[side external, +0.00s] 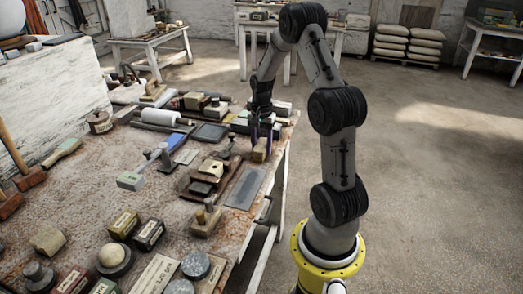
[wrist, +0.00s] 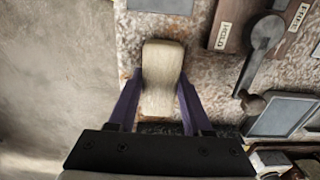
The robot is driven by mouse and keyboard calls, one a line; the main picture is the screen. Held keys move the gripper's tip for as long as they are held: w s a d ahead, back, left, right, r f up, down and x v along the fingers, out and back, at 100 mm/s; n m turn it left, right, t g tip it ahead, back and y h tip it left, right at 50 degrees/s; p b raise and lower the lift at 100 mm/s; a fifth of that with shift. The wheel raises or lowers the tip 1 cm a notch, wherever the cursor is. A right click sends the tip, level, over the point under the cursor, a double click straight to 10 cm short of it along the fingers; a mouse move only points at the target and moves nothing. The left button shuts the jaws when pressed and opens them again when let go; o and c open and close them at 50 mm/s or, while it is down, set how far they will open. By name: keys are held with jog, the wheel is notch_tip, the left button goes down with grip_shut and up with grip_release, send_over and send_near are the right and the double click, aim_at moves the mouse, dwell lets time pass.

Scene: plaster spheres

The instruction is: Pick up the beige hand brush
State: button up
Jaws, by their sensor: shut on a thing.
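The beige hand brush (wrist: 162,62) lies lengthwise between the two purple fingers of my gripper (wrist: 160,85) in the wrist view. The fingers are shut on its sides. Its pale wooden handle points away from the wrist, and its near end is partly hidden by the gripper body. In the side external view the brush (side external: 261,151) shows at the table's right edge, below my gripper (side external: 262,135), which points down. I cannot tell whether the brush touches the tabletop.
The worn table (side external: 105,190) is crowded with blocks, tins and tools. A dark grey slab (side external: 245,187) lies near the brush along the edge. Bare floor lies left.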

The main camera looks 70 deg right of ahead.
aim_at(261, 144)
jog(key=shift+r, duration=0.1)
grip_shut()
jog(key=shift+r, duration=0.45)
notch_tip(261, 144, up, 2)
jog(key=shift+r, duration=0.2)
jog(key=s+a+r, duration=0.9)
jog(key=a, duration=0.1)
jog(key=shift+a+r, duration=0.25)
jog(key=shift+a, duration=0.1)
jog(key=o, duration=0.6)
grip_release()
jog(key=c, duration=0.6)
jog(key=shift+o, duration=0.2)
